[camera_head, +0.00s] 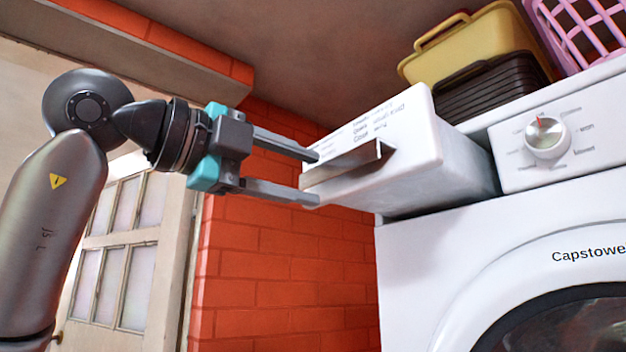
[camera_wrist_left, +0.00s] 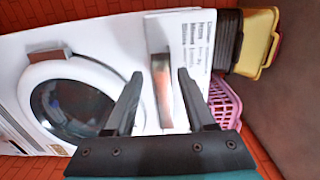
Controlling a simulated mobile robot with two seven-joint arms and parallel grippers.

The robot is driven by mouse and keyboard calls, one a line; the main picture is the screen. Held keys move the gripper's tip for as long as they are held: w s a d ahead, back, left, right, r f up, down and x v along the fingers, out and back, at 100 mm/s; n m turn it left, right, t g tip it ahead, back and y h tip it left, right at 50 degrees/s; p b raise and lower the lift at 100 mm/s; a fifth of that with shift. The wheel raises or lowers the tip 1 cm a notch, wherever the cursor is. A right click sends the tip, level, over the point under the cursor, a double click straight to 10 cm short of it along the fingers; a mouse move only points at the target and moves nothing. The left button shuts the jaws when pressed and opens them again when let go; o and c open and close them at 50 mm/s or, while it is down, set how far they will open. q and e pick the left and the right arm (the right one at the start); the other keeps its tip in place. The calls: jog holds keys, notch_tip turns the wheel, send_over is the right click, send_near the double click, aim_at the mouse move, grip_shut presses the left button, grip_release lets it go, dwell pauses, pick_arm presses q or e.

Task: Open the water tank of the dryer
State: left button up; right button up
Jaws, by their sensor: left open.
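The dryer (camera_head: 405,250) is white with a round door at lower right. Its water tank (camera_head: 410,135) is a white drawer at the upper left of the dryer, and its front stands well out from the control panel. A metal handle (camera_head: 352,163) sits on the tank's front. My left gripper (camera_head: 318,179) is open, with one fingertip above and one below the handle's left end. In the left wrist view the handle (camera_wrist_left: 162,88) shows between the two open fingers (camera_wrist_left: 160,75). Contact cannot be told. My right gripper is in neither view.
A dial (camera_head: 546,138) is on the dryer's panel. A yellow basket (camera_head: 470,45), a dark basket (camera_head: 495,90) and a pink basket (camera_head: 582,30) are on top. A red brick wall (camera_head: 285,255) and a paned door (camera_head: 125,250) stand behind. Space left of the dryer looks free.

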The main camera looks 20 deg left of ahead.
pick_arm(q)
jog(key=v, duration=1.3)
jog(key=shift+w, duration=0.15)
